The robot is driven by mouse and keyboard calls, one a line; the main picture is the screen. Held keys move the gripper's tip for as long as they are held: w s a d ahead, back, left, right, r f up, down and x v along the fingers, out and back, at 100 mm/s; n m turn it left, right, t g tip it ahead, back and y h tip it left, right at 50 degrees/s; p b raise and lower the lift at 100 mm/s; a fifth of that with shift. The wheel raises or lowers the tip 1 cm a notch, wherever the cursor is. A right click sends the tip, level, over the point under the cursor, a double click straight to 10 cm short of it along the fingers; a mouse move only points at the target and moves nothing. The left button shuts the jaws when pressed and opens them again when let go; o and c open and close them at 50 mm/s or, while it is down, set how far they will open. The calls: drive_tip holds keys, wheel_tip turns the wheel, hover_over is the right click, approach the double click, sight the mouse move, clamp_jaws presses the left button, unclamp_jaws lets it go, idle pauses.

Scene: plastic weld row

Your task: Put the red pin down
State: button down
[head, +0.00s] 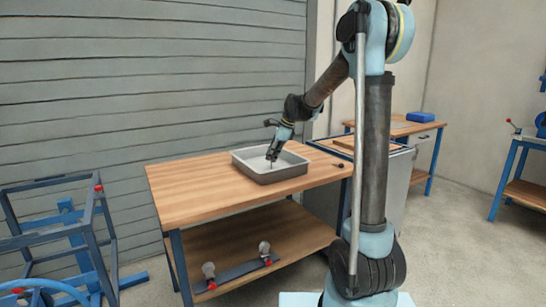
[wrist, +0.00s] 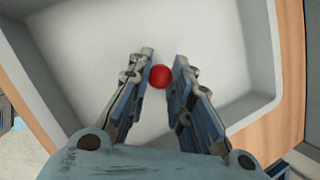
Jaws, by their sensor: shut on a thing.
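My gripper (wrist: 163,60) reaches down into a grey, shallow, walled tray (head: 282,177) on the wooden workbench. In the wrist view the red pin (wrist: 159,77) shows as a round red head between the two fingers, and the gripper is shut on it. The pale tray floor (wrist: 85,75) lies beneath the fingers. In the head view my gripper (head: 271,157) is inside the tray outline, and the pin's red head cannot be made out. Whether the pin touches the tray floor cannot be told.
The wooden workbench (head: 190,188) has free room left of the tray. A small dark item (head: 338,165) lies near its right end. A blue metal frame (head: 65,230) stands at left. A grey cabinet (head: 397,185) adjoins at right.

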drive_tip(key=c, duration=1.4)
unclamp_jaws()
drive_tip(key=shift+c, duration=0.2)
drive_tip(key=v, duration=1.2)
drive_tip(key=s+d+f+n+h, duration=0.1)
drive_tip(key=s+d+f+n, duration=0.2)
drive_tip(key=s, duration=0.4)
drive_tip(key=s+d+f+n, duration=0.2)
drive_tip(key=s+d+n, duration=0.1)
drive_tip(key=s+d, duration=0.3)
drive_tip(key=s+d+f+n+h, duration=0.1)
drive_tip(key=s+d+f+n, duration=0.1)
drive_tip(key=s, duration=0.5)
drive_tip(key=s+d+f+n+h, duration=0.1)
drive_tip(key=s+d+f+n, duration=0.3)
drive_tip(key=s+f, duration=0.4)
drive_tip(key=s+d+f+n+h, duration=0.1)
drive_tip(key=s+d+f+n, duration=0.3)
drive_tip(key=s+f, duration=0.3)
drive_tip(key=s+n, duration=0.1)
drive_tip(key=s, duration=0.2)
drive_tip(key=shift+s+d+f+n+h, duration=0.25)
drive_tip(key=shift+s+f+n+h, duration=0.05)
drive_tip(key=shift+s+f, duration=0.1)
